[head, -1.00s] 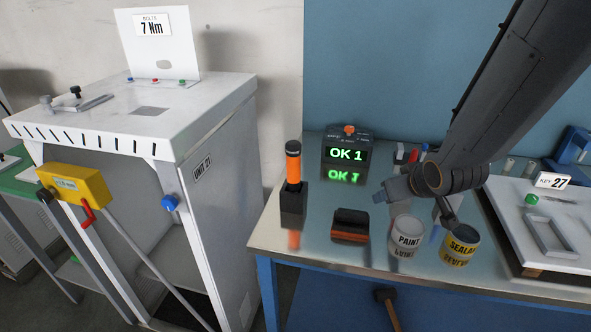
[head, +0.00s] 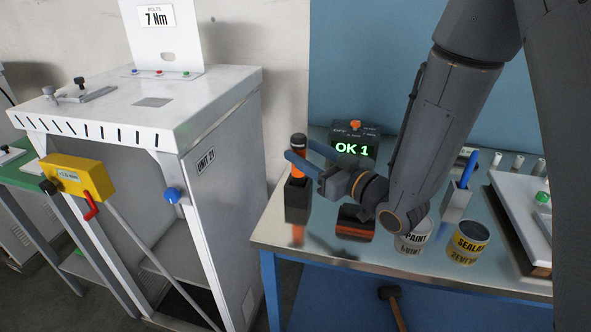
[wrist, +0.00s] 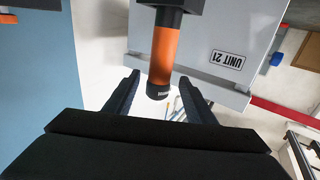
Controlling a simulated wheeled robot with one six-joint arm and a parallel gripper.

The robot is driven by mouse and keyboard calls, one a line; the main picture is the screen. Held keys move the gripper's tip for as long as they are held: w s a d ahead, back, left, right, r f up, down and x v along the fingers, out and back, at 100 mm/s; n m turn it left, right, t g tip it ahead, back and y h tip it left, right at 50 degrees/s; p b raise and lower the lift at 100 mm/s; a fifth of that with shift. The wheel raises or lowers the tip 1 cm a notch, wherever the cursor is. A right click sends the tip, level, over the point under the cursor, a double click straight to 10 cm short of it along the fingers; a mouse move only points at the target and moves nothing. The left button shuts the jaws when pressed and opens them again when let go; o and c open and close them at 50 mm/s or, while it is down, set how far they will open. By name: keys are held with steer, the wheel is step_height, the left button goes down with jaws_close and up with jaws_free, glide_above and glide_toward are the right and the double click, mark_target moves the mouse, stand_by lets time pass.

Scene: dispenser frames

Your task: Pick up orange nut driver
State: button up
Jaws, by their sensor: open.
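The orange nut driver (head: 298,168) has an orange handle with a black cap and stands upright in a black holder (head: 297,203) at the left end of the bench. My gripper (head: 298,151) is open, its two blue-grey fingers reaching left toward the handle. In the wrist view the nut driver (wrist: 163,55) appears upside down, with its capped end between the open fingers (wrist: 158,87). I cannot tell whether either finger touches it. The lower part of the tool is hidden inside the holder.
A display box reading OK 1 (head: 355,148) stands behind my gripper. An orange-and-black block (head: 352,224), a PAINT can (head: 413,240) and a SEALANT can (head: 468,243) stand on the bench (head: 300,247). A white cabinet (head: 222,185) marked UNIT 21 is at left.

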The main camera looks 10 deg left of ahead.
steer(key=p+x, duration=0.3)
steer(key=x, duration=0.4)
steer(key=shift+d+f, duration=0.1)
steer(key=c, duration=1.2)
jaws_close()
